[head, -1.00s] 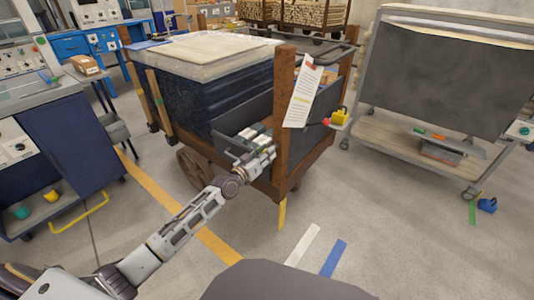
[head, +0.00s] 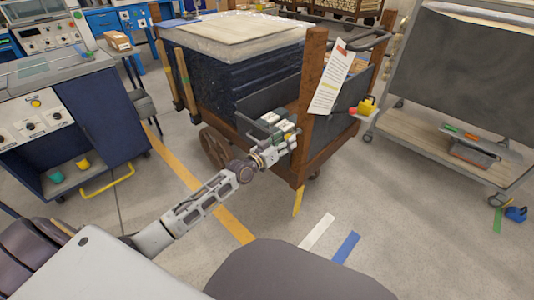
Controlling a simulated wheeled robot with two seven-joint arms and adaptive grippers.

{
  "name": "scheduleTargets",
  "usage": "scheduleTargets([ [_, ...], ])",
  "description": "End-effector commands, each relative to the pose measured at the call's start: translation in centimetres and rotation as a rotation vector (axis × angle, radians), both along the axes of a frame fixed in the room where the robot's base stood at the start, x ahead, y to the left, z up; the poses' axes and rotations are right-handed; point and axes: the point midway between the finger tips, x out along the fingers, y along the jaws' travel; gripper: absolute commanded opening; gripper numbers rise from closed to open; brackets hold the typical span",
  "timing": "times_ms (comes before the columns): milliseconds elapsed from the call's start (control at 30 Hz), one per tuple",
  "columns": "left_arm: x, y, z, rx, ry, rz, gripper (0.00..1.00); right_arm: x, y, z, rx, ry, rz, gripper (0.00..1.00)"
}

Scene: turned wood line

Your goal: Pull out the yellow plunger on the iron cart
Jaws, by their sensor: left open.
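The iron cart (head: 318,62) stands ahead, with rust-brown corner posts and dark grey side panels. My left gripper (head: 287,136) is open, at the cart's near corner, just left of the front post in the picture. A small yellow spot (head: 290,137) shows at its fingers; I cannot tell whether it is the plunger or whether the fingers touch it. A yellow block (head: 367,105) with a red part sits on the cart's right side, beyond the post and apart from the gripper. My right gripper is out of view.
A paper sheet (head: 330,82) hangs on the front post. A grey wheeled trolley (head: 425,138) stands to the right, and a blue cabinet (head: 90,135) to the left. Between cart and trolley, the floor is open, with white and blue tape strips.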

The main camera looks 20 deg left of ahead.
Motion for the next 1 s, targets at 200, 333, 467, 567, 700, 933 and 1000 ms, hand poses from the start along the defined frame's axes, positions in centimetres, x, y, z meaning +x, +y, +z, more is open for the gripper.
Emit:
scheduleTargets([
  [200, -1.8, 0.6, -0.1, 0.002, 0.000, 0.000, 0.53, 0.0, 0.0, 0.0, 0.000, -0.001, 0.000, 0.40],
  [333, -2.8, 1.0, 0.0, 0.001, 0.001, 0.000, 0.53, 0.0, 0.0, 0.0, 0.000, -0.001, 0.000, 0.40],
  [467, -3.8, 1.3, -0.1, 0.000, 0.001, 0.000, 0.53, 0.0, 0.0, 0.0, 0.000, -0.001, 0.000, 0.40],
  [567, -4.5, 1.7, -0.1, 0.001, 0.001, 0.001, 0.53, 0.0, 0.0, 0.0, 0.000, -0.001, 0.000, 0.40],
  [700, -5.6, 2.0, -0.1, 0.001, 0.001, 0.001, 0.53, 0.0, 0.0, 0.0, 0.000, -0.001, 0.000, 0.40],
  [933, -7.3, 2.6, -0.1, 0.003, 0.001, -0.001, 0.53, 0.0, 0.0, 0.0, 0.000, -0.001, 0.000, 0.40],
  [1000, -7.8, 2.8, -0.1, 0.003, 0.001, 0.000, 0.53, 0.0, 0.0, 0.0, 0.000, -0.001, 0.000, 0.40],
])
